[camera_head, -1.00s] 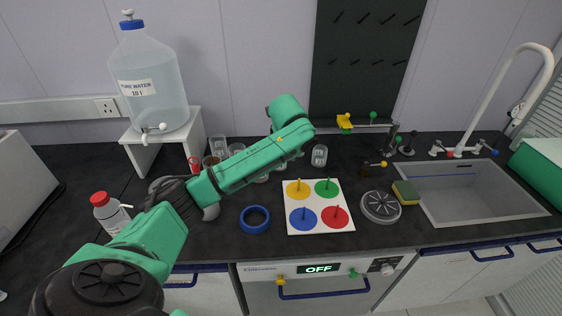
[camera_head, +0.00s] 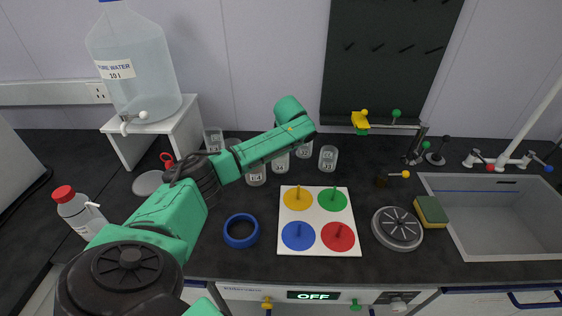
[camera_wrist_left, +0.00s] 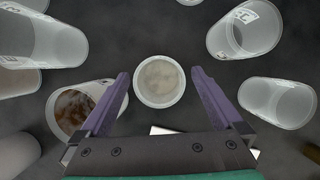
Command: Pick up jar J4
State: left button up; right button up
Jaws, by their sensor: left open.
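My left gripper (camera_wrist_left: 159,75) is open in the wrist view, with its purple fingers on either side of a clear jar with pale contents (camera_wrist_left: 159,82). The fingers look apart from its wall, and no label shows on it. In the head view my left arm reaches over the group of jars and hides the gripper. Clear jars show below and beside the arm, including a front-left jar (camera_head: 255,176), a middle jar (camera_head: 280,164) and a right jar (camera_head: 328,158). Their labels are too small to read surely, so I cannot tell which is J4. My right gripper is out of view.
In the wrist view a jar with brown contents (camera_wrist_left: 75,108) stands close to the left finger, and another jar (camera_wrist_left: 278,102) to the right. A four-colour board (camera_head: 318,215), blue ring (camera_head: 241,230) and grey disc (camera_head: 397,228) lie in front. The sink (camera_head: 500,210) is right.

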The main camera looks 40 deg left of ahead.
pick_arm(q)
jog(key=shift+x, duration=1.9)
jog(key=c, duration=1.4)
jog(key=shift+c, duration=0.2)
